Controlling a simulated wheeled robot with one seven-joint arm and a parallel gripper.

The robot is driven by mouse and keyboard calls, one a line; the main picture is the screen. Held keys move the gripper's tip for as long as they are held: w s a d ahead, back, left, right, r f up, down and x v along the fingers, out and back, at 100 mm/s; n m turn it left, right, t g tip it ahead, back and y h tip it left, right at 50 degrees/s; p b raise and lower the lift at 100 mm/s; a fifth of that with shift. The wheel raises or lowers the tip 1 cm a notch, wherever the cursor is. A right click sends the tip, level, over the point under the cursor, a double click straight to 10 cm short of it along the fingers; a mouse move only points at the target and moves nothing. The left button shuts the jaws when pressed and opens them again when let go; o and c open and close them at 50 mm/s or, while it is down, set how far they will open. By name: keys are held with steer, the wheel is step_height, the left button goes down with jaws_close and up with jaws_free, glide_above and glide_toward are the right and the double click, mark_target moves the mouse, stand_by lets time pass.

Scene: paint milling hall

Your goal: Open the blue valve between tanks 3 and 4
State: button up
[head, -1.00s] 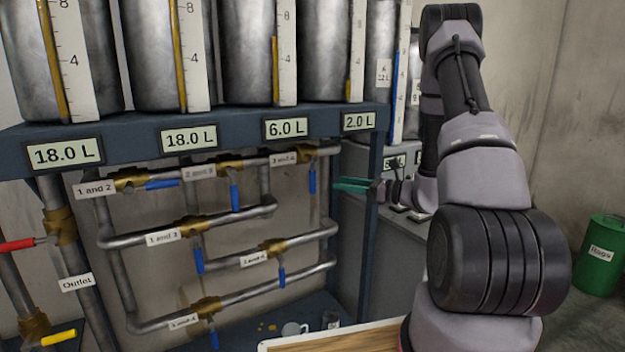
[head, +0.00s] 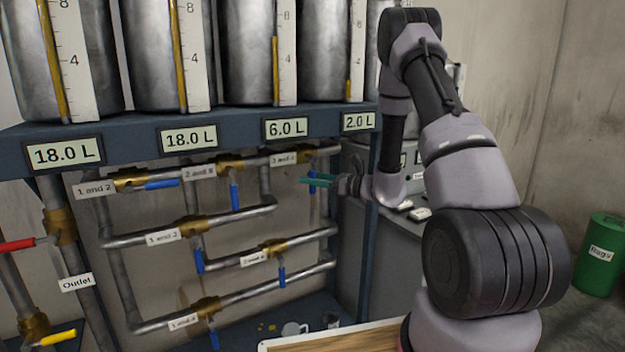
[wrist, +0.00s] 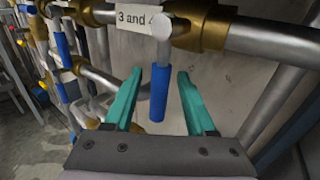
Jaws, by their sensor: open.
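The blue valve handle (wrist: 157,95) labelled "3 and 4" hangs straight down from its brass valve body (wrist: 205,22) in the wrist view. In the head view the same handle (head: 312,187) is partly hidden behind the teal fingers. The "3 and 4" label (head: 284,158) sits on the top pipe run. My gripper (wrist: 158,78) is open, with its two teal fingers on either side of the handle in the wrist view. I cannot tell whether the handle is fully between them in depth. My gripper also shows in the head view (head: 302,181), reaching in from the right.
Other blue valve handles hang nearby, such as "2 and 3" (head: 235,197); the "1 and 2" handle (head: 162,184) lies along its pipe. A rack post (head: 370,225) stands close to my arm. A mug (head: 291,329) and a wooden board (head: 335,338) are below.

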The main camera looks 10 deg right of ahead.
jaws_close()
stand_by(1.3)
